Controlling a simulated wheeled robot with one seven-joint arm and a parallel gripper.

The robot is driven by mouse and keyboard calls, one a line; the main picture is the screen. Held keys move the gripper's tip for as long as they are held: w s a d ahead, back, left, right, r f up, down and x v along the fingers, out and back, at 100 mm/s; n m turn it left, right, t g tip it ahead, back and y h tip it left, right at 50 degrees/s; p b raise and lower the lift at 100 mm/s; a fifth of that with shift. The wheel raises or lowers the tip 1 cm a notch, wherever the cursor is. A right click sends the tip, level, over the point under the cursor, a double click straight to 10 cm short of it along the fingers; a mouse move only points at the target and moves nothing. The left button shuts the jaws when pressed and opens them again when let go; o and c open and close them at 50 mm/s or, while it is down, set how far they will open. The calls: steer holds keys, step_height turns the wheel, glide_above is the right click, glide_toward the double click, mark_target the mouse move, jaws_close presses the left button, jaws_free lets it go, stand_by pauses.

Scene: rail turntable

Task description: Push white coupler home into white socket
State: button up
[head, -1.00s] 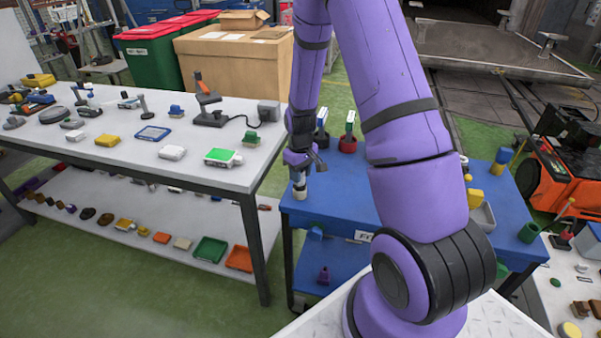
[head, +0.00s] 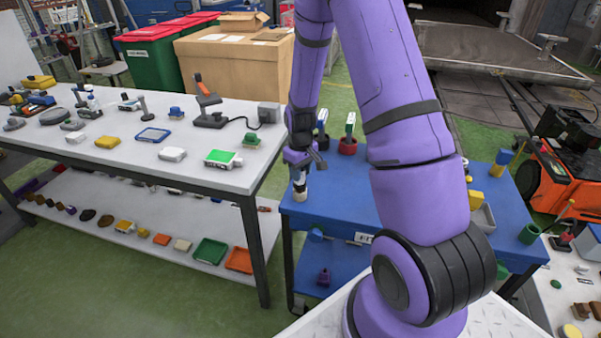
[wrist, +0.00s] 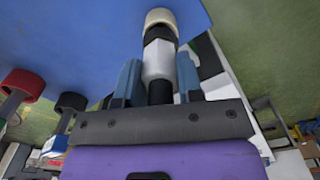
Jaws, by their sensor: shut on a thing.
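My gripper (wrist: 158,75) is shut on the white coupler (wrist: 157,60), with one blue-grey finger on each side of it. The coupler is a pale block with black parts at both ends. Its far black end meets the white socket (wrist: 160,16), a pale ring at the blue table surface. How deep the coupler sits in the socket cannot be told. In the head view my gripper (head: 299,174) points down near the left edge of the blue table (head: 335,205), with the pale socket and coupler partly hidden below it.
A red holder (head: 347,146) and a dark one stand behind my gripper on the blue table. A yellow block (head: 475,197) and a green cup (head: 529,233) are at its right. A white table (head: 215,175) with several parts stands to the left, across a gap.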

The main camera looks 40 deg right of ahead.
steer(key=shift+r, duration=0.2)
steer(key=shift+r, duration=2.95)
steer(key=shift+r, duration=2.5)
